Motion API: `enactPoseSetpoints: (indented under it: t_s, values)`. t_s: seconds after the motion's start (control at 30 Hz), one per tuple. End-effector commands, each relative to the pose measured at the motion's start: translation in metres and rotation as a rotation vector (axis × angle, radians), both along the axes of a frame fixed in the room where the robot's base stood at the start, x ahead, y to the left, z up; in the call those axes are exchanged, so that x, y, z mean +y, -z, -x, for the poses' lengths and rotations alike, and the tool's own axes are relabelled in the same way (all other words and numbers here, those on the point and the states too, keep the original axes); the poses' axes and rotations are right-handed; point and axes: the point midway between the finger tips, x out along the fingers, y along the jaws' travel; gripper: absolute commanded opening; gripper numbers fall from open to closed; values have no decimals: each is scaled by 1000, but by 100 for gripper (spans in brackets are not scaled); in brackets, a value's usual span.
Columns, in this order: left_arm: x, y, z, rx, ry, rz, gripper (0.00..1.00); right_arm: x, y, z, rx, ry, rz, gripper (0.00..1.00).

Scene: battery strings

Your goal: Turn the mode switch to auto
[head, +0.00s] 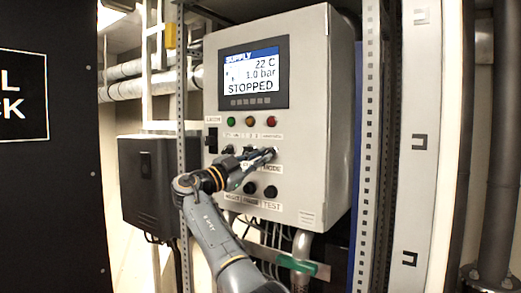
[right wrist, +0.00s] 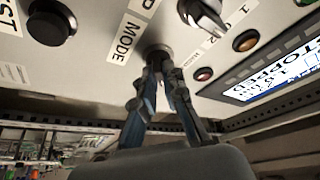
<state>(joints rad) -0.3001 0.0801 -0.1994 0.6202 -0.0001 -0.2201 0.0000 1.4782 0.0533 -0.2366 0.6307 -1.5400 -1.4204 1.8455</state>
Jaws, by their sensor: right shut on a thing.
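The mode switch (right wrist: 158,51) is a round dark knob on the grey control panel (head: 312,120), beside a label reading MODE (right wrist: 124,38). My right gripper (head: 266,156) reaches the panel from below left. In the right wrist view its two fingers (right wrist: 160,72) close together on the switch and hide most of its handle. Which position the switch points to cannot be told. My left gripper is not in view.
The panel display (head: 253,74) reads SUPPLY, 22 C, 1.0 bar, STOPPED. Green, orange and red lamps sit below it. Another selector switch (right wrist: 205,14) is close beside the fingers. Black push buttons (head: 270,191) are below. A perforated post (head: 367,150) stands at right.

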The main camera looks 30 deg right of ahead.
Motion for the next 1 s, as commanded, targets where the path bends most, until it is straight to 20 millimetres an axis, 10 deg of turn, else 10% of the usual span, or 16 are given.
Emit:
enactPoseSetpoints:
  t_s: [0.67,0.8,1.0]
  values:
    - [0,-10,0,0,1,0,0,0,0,-1,-64,-3,-27,0]
    - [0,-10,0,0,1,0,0,0,0,-1,-63,-2,-27,33]
    - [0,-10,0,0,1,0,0,0,0,-1,-62,-2,-27,33]
